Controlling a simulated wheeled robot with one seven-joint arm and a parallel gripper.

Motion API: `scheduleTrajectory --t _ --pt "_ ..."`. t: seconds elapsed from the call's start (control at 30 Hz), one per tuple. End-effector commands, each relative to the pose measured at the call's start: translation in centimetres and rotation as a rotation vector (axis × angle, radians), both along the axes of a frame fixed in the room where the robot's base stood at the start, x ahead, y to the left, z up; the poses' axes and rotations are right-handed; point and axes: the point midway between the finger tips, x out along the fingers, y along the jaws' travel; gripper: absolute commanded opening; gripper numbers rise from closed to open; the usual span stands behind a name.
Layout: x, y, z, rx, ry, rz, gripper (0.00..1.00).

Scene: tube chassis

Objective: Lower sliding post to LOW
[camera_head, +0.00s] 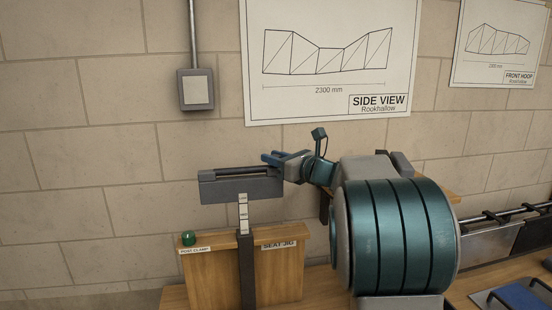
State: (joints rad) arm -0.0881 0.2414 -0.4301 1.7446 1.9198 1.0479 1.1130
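The sliding post (247,268) is a dark upright bar at the front of a wooden stand labelled SEAT JIG (279,245). Its upper part carries a pale strip of small marks (243,213), too small to read. A grey horizontal block (230,192) sits on top, well above the stand's top edge. A green knob (189,238) stands on the stand's left end, above a POST CLAMP label (195,250). Contact and finger gap are unclear.
A block wall is close behind, with a grey wall box (196,89) and two posters (330,60). My large teal arm hides much of the bench to the right of the stand. Dark rails (505,215) and a blue item (520,295) lie at far right.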

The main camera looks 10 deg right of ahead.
Motion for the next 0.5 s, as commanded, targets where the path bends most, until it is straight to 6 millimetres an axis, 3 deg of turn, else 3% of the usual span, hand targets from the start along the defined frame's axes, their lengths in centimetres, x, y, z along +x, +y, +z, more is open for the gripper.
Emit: scheduleTrajectory --t 0.03,0.07,0.27,0.5 --pt "0.0 0.0 0.0 0.000 0.000 0.000 0.06" --pt "0.0 0.0 0.0 0.000 0.000 0.001 0.00" --pt "0.0 0.0 -0.6 0.000 0.000 0.001 0.00" --pt "0.0 0.0 -3.9 0.001 0.002 0.001 0.00"
